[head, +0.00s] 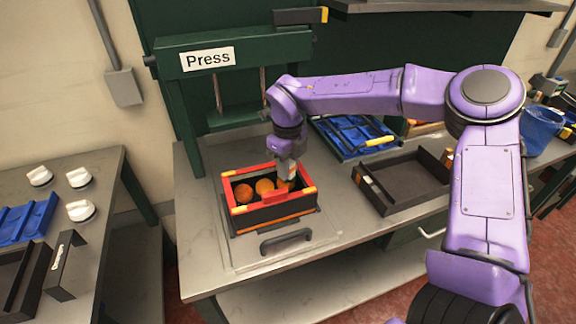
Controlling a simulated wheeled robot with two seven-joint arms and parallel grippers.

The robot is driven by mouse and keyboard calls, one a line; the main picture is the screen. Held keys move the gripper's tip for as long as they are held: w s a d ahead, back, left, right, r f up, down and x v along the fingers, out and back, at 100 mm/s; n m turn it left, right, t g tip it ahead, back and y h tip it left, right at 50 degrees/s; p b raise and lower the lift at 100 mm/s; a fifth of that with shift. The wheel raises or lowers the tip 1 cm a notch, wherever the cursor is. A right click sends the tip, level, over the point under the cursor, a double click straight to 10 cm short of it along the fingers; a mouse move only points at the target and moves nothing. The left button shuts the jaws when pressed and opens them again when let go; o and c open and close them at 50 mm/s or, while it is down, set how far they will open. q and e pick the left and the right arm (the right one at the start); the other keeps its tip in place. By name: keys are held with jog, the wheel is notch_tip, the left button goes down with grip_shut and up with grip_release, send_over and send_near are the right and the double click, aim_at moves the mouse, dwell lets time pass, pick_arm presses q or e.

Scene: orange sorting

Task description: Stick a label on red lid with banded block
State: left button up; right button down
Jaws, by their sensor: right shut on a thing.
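My right gripper (286,178) reaches down into the right part of a black crate with a red rim (230,192). It is shut on a small, partly hidden orange-coloured thing (283,186); I cannot tell if this is an orange or the banded block. Two oranges (244,193) (265,187) lie in the crate to the left of the gripper. A red piece (274,197) shows at the crate's front wall, just below the gripper. I cannot make out a separate red lid or a label. My left gripper is not in view.
The crate stands on a grey bench before a green press (229,58). An empty black tray (407,180) and a blue tray (345,137) lie to the right. White knobs (80,178) and a blue rack (27,219) are on the left table. A blue bucket (541,129) stands far right.

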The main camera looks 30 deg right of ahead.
jog(key=shift+f+b, duration=0.3)
jog(key=shift+f, duration=0.2)
dwell(0.4)
jog(key=shift+s, duration=0.1)
dwell(0.9)
notch_tip(320, 180, up, 7)
jog(key=p, duration=0.7)
dwell(0.4)
